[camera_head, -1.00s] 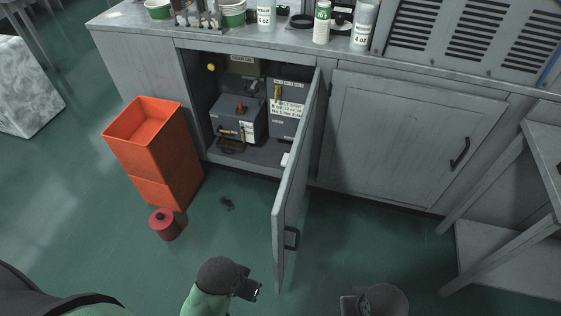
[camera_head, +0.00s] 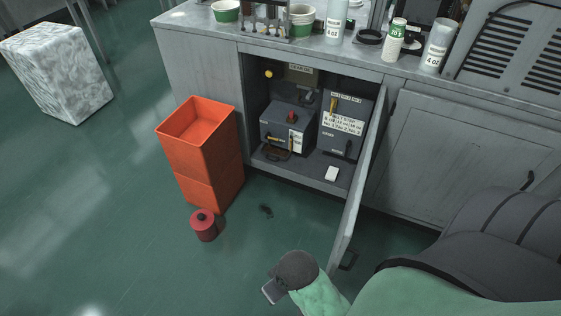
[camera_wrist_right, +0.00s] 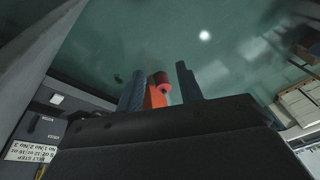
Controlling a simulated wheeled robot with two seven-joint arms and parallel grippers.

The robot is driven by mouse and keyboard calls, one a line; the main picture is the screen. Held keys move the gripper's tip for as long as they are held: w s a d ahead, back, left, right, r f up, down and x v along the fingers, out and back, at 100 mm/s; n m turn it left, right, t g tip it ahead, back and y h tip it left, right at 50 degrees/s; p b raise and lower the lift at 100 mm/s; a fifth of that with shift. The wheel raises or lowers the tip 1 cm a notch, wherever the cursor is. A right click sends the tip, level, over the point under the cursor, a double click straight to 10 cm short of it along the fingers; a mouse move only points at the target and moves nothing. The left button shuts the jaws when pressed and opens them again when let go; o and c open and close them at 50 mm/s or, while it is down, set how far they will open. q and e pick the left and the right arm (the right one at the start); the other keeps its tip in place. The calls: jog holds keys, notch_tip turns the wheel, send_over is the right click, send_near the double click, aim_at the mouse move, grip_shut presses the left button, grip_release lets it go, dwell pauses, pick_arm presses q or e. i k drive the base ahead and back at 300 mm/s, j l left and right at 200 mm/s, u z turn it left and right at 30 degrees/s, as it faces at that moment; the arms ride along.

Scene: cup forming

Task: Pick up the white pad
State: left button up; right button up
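The small white pad (camera_head: 331,173) lies flat on the floor of the open cabinet (camera_head: 300,166), near its front edge and to the right. Nothing holds it. My right gripper (camera_head: 269,291) is outside and below the cabinet, above the green floor, well apart from the pad. In the right wrist view its two fingers (camera_wrist_right: 159,72) stand apart with nothing between them; the orange bin and red canister show beyond. My left gripper is out of view.
The open cabinet door (camera_head: 362,185) stands just right of the pad. Dark grey boxes (camera_head: 288,128) fill the back of the cabinet. Orange bins (camera_head: 208,158) and a red canister (camera_head: 203,226) stand left of it. Cups and bottles stand on the counter (camera_head: 290,45).

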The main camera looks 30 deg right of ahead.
aim_at(332, 173)
jog(key=i+j+u, duration=0.25)
jog(key=i+u, duration=0.15)
jog(key=u, duration=0.15)
jog(key=i+l+z, duration=0.1)
jog(key=i+z, duration=0.9)
jog(key=z, duration=0.25)
jog(key=i+z, duration=0.1)
jog(key=z, duration=0.3)
jog(key=i+j+z, duration=0.1)
jog(key=z, duration=0.35)
jog(key=i+j+z, duration=0.1)
jog(key=z, duration=0.3)
jog(key=i+j+z, duration=0.1)
jog(key=z, duration=0.3)
jog(key=j, duration=0.1)
